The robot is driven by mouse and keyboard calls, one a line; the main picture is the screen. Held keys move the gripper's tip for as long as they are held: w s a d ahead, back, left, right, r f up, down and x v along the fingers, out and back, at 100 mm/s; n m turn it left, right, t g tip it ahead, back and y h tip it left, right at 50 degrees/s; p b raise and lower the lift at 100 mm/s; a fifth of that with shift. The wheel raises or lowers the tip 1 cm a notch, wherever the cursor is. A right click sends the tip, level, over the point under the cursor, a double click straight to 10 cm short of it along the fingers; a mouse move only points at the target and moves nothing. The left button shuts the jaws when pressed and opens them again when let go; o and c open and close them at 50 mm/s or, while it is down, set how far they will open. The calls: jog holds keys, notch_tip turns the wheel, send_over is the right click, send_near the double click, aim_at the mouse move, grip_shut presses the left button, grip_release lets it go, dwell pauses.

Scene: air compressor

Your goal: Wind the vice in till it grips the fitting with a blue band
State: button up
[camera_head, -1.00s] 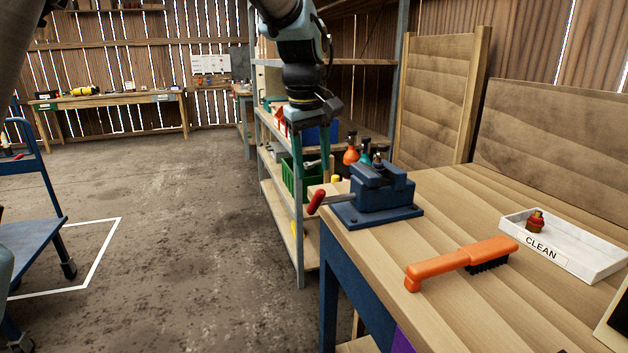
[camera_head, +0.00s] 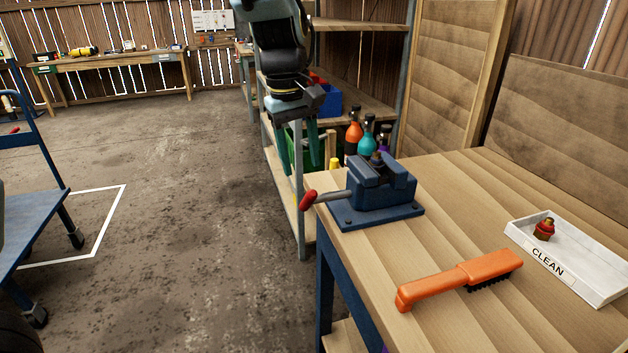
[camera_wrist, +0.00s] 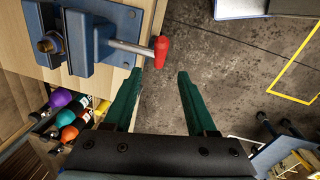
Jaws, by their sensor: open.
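The blue vice (camera_head: 372,197) is on the near left corner of the wooden bench. Its steel handle bar sticks out to the left and ends in a red grip (camera_head: 308,199). A small brass fitting (camera_head: 378,158) stands upright at the vice jaws. In the wrist view the fitting (camera_wrist: 48,44) shows a dark band whose colour I cannot make out surely, nor whether the jaws touch it. My gripper (camera_head: 305,168) is open and empty, above and behind the red grip. In the wrist view the red grip (camera_wrist: 160,52) lies just beyond the fingertips (camera_wrist: 160,76), apart from them.
An orange brush (camera_head: 460,279) lies on the bench. A white tray (camera_head: 585,283) marked CLEAN holds a red-banded fitting (camera_head: 544,229). Several bottles (camera_head: 367,136) stand on the shelf behind the vice. A blue trolley (camera_head: 30,220) is at the left. The floor between is free.

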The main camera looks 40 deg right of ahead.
aim_at(308, 208)
jog(key=f, duration=0.7)
jog(key=d+f+p, duration=0.1)
jog(key=f, duration=0.2)
jog(key=shift+s+d+f, duration=0.1)
jog(key=shift+s+f, duration=0.05)
grip_shut()
